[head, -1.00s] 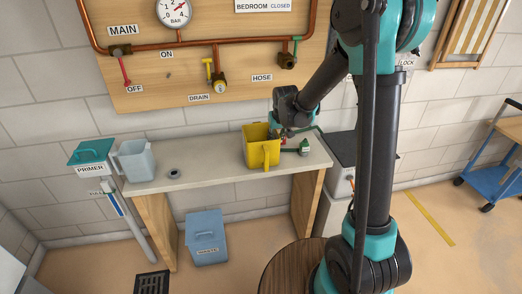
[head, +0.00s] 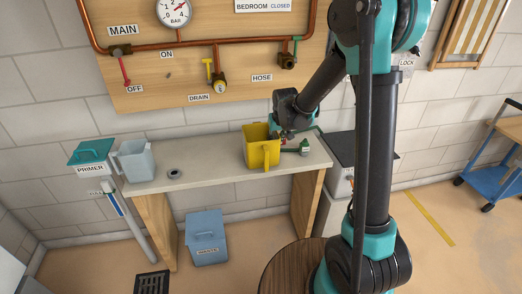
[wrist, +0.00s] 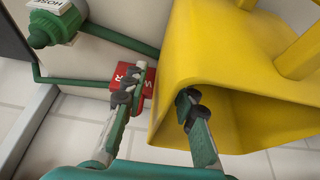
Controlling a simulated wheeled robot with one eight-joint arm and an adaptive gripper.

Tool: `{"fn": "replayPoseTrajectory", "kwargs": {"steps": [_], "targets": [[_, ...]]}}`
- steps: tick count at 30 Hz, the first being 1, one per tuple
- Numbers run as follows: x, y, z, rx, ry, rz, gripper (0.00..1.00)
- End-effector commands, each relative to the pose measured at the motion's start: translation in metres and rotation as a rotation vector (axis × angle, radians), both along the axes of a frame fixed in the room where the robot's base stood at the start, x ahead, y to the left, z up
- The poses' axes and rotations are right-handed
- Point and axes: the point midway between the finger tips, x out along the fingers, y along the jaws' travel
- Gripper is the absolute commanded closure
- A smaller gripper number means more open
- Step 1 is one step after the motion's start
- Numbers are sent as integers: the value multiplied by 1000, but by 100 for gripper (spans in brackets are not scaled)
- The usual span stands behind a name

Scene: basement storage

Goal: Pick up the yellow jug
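The yellow jug (head: 261,152) stands upright on the pale bench, its handle facing the head camera. In the wrist view the jug (wrist: 215,50) fills the right side, with its open mouth and part of its handle showing. My gripper (wrist: 158,98) is at the jug's rim. Its fingers are apart: the left one is outside the jug wall, the right one at the mouth, on the inner side. I cannot tell whether either finger touches the wall. In the head view my gripper (head: 285,136) is at the jug's right back edge, its fingertips partly hidden.
A grey-blue jug (head: 136,162) and a small dark ring (head: 174,174) are farther left on the bench (head: 215,168). The bench between is clear.

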Motion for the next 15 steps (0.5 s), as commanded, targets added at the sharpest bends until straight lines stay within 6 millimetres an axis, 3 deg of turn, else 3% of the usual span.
{"fn": "replayPoseTrajectory", "kwargs": {"steps": [4,10,15], "targets": [[0,0,0,0,0,0,75],[0,0,0,0,0,0,100],[0,0,0,0,0,0,100]]}}
